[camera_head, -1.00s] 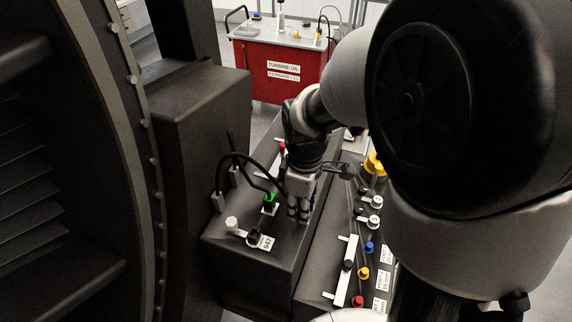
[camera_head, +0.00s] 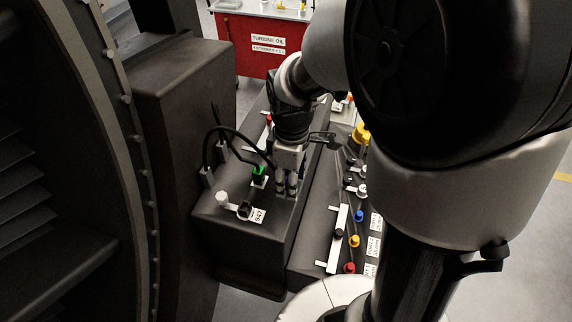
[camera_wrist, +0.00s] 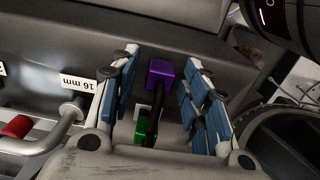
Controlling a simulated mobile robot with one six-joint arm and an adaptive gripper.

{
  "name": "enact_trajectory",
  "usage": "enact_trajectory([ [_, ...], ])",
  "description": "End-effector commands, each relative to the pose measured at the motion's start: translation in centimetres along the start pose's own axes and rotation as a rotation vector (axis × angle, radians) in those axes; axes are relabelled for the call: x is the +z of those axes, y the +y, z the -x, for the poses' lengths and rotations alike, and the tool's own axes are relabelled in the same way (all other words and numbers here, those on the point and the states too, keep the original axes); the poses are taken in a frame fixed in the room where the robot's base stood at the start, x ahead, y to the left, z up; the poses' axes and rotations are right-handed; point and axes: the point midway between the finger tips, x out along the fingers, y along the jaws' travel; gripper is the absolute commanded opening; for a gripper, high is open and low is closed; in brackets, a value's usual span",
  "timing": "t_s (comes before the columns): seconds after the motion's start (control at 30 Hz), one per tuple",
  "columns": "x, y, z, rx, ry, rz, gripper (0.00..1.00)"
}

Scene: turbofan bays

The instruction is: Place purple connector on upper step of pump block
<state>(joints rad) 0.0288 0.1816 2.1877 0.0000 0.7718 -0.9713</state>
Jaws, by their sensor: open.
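The purple connector (camera_wrist: 160,73) is a small block seen between my gripper's two fingers in the wrist view. A dark strip or cable runs from it toward a green part (camera_wrist: 145,133). The purple connector cannot be made out there. A green connector (camera_head: 259,172) sits just left of my gripper.
Black cables (camera_head: 228,131) arch left of my gripper. Blue, yellow and red knobs (camera_head: 350,267) line the lower right part. A red cart (camera_head: 255,45) stands behind.

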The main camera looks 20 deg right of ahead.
Motion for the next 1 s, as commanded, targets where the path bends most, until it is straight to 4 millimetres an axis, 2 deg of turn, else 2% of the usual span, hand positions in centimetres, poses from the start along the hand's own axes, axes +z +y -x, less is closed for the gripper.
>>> enact_trajectory([
  [0.17,-0.1,0.1,1.9,0.004,0.003,0.000,0.43],
  [0.4,-0.1,0.1,7.1,0.005,0.004,0.000,0.43],
  [0.6,-0.1,0.1,10.7,0.003,0.002,0.000,0.43],
  [0.83,0.2,-0.3,12.6,0.008,0.006,-0.018,0.43],
  [1.0,1.5,-2.6,14.5,0.065,0.054,-0.174,0.43],
])
